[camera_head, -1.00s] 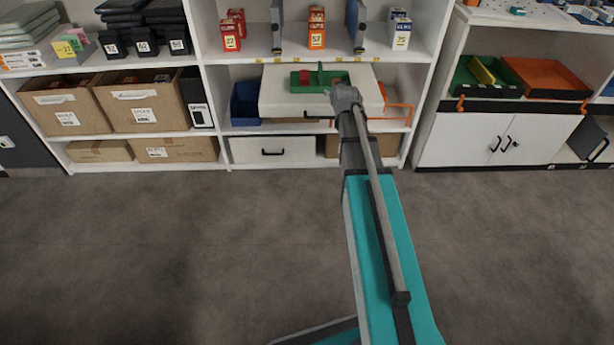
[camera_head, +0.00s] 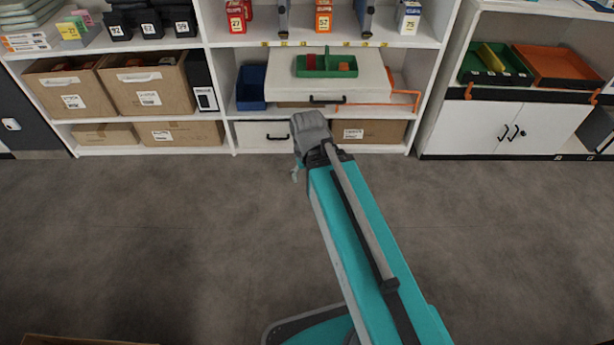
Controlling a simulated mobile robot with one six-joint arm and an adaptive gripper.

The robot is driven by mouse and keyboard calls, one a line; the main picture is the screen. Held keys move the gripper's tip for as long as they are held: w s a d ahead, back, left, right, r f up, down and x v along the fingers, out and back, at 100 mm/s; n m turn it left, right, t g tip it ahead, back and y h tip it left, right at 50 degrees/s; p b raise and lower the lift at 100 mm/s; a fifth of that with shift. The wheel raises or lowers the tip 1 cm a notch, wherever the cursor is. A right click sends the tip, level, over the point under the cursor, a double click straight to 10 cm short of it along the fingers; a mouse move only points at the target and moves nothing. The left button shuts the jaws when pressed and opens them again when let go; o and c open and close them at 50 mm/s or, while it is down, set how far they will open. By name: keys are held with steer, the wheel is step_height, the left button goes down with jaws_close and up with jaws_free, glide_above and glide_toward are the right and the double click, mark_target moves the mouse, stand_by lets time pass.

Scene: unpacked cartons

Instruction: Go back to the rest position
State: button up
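My teal arm reaches from the lower right up toward the shelf, and its grey joint shows at its far end, in front of the lower shelf. My arm's visible end is apart from the tray in the picture.
The white shelf unit (camera_head: 217,95) holds cartons (camera_head: 152,92), a blue bin (camera_head: 251,86) and an orange wire frame (camera_head: 403,102). A white cabinet (camera_head: 480,128) with trays stands at the right.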

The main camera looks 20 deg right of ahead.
steer(key=shift+s+a, duration=0.1)
steer(key=shift+s, duration=0.25)
step_height(320, 180, up, 28)
steer(key=p, duration=2.7)
steer(key=shift+f+p, duration=0.15)
steer(key=shift+p, duration=0.25)
